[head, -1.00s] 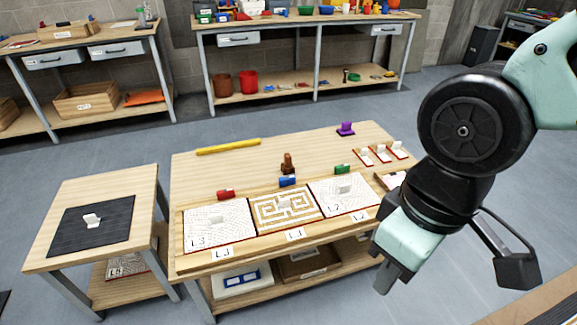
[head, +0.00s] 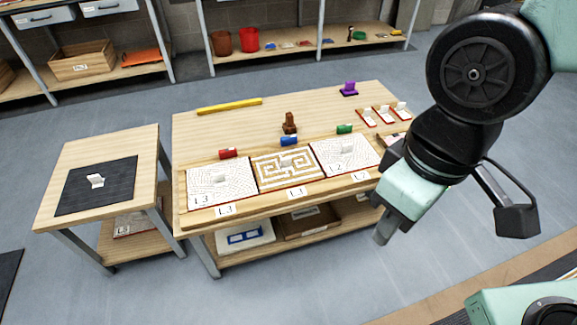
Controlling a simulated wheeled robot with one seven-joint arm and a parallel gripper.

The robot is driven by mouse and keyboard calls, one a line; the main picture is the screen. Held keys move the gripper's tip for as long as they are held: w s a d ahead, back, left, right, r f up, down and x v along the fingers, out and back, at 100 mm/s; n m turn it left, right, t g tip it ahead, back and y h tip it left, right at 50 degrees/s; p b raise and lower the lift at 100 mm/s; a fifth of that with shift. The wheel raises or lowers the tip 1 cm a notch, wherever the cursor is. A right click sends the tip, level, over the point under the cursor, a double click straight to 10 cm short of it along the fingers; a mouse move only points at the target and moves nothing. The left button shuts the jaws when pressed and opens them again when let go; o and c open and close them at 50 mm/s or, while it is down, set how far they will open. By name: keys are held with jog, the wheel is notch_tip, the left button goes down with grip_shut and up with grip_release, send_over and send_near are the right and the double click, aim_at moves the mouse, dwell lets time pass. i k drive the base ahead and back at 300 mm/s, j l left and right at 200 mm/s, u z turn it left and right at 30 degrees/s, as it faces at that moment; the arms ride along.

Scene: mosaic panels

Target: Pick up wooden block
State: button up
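The likely wooden block (head: 290,122) is a small dark brown upright piece with a stepped shape. It stands on the wooden table (head: 225,125) in the head view, behind the blue piece and the middle maze panel. My gripper (head: 383,236) hangs to the right, near the table's front right corner and well apart from the block. It points downward, and its fingers are seen edge-on, so the gap between them is hidden. Nothing shows held in it.
Three maze panels (head: 222,184) lie along the table's front, with red (head: 228,153), blue (head: 289,141) and green (head: 344,129) pieces behind them. A yellow bar (head: 229,106) and purple piece (head: 348,89) lie farther back. A side table (head: 140,150) stands left.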

aim_at(290, 127)
jog(key=i+l+u, duration=0.2)
jog(key=i, duration=0.35)
jog(key=i+l+u, duration=0.15)
jog(key=i, duration=0.4)
jog(key=i+l+u, duration=0.2)
jog(key=i, duration=0.3)
